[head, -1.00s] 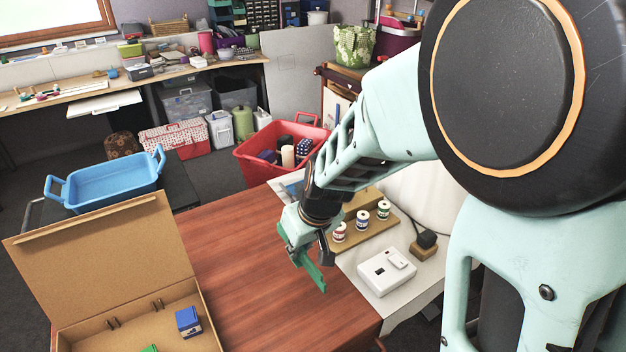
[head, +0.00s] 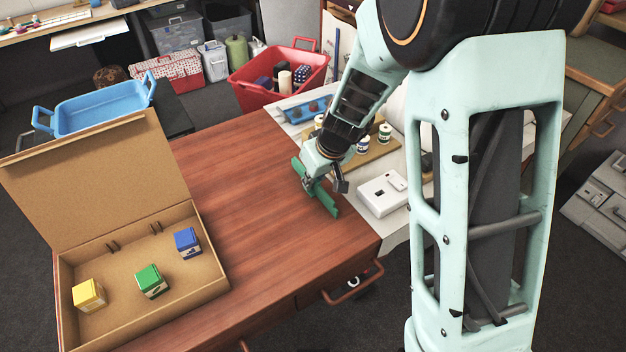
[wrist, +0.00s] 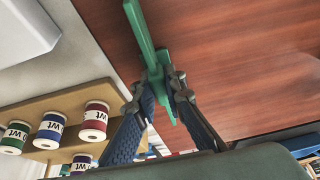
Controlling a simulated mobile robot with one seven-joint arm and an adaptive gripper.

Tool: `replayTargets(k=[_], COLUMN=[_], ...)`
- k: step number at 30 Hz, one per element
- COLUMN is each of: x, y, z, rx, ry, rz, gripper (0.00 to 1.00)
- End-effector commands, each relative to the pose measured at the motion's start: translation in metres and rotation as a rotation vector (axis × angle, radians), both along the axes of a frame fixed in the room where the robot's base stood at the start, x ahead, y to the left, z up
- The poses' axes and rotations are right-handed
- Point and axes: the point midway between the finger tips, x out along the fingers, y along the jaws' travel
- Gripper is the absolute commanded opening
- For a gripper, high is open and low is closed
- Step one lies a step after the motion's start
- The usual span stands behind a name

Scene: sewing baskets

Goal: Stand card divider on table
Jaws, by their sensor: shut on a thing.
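The green card divider (head: 327,202) is a thin, flat strip held at my gripper over the right part of the brown wooden table (head: 245,190). My gripper (head: 318,182) is shut on it, pointing down. The divider slants in the head view, and I cannot tell whether its lower edge touches the tabletop. In the wrist view, the divider (wrist: 140,30) sticks out from between the blue-padded fingers of my gripper (wrist: 160,88), with the table (wrist: 230,60) behind it. Part of the divider is hidden by the fingers.
An open cardboard box (head: 215,285) with yellow, green and blue blocks stands at left on the table. A white side surface holds a white device (head: 382,194) and thread spools (head: 384,133) close right of my gripper. The table's middle is clear.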

Motion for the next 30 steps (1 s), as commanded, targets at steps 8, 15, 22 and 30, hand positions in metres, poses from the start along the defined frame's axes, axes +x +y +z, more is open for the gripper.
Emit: replayTargets(k=[8, 15, 22, 30], x=[0.0, 0.0, 0.0, -0.016], y=[0.0, 0.0, 0.0, -0.011], z=[-0.003, -0.003, 0.004, 0.054], rx=[0.0, -0.001, 0.0, 0.001], ry=[0.0, 0.001, 0.0, -0.004], rz=[0.001, 0.001, -0.001, 0.001], gripper=[0.21, 0.28, 0.28, 0.28])
